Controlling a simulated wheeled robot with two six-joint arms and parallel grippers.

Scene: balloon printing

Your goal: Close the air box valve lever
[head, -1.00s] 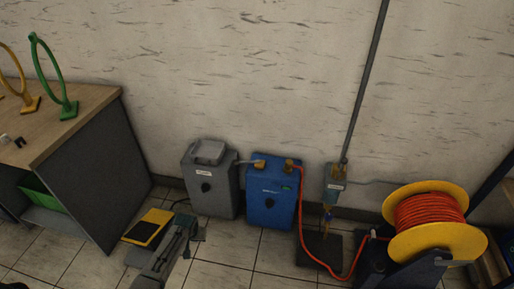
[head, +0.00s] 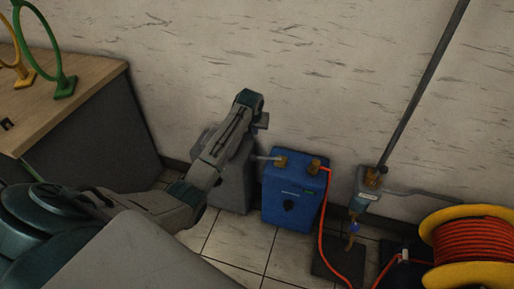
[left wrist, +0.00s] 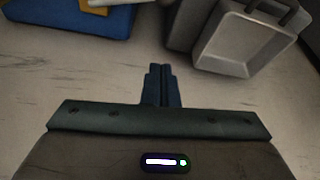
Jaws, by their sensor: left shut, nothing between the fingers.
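My left arm reaches from the lower left across the grey box (head: 236,188). Its gripper (head: 262,121) is above and behind that box, near the wall. In the left wrist view the fingers (left wrist: 162,84) are shut and empty, touching nothing visible. The blue box (head: 291,202) stands to the right, with two brass fittings (head: 281,161) on top. I cannot tell which part is the air box valve lever. My right gripper is out of view.
A wooden-topped bench (head: 75,107) with ring stands is at the left. A vertical pipe (head: 425,85) runs up the wall. An orange hose on a yellow reel (head: 475,240) is at the right. The left wrist view shows the grey box's top tray (left wrist: 245,42).

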